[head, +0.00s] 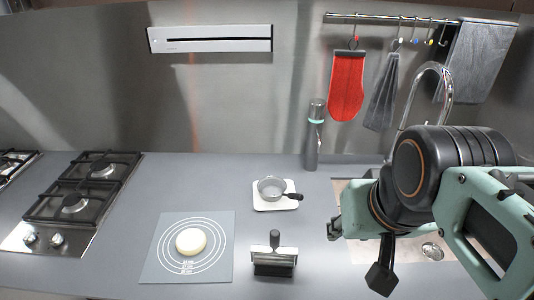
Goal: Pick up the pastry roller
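The pastry roller (274,259) stands on the grey counter at the front middle of the head view. It has a short dark upright handle, a pale metal frame and a dark lower part. My gripper (357,254) is to its right, above the counter by the sink. Its two dark fingertips are spread apart with nothing visible between them. A clear gap shows in the picture between the gripper and the roller.
Left of the roller lies a grey mat (158,262) with round dough (191,241). Behind it, a small pan (271,186) sits on a white board (262,206). A tall grinder (314,138) stands at the wall. The sink faucet (440,75) is behind my arm; a gas hob (75,205) is left.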

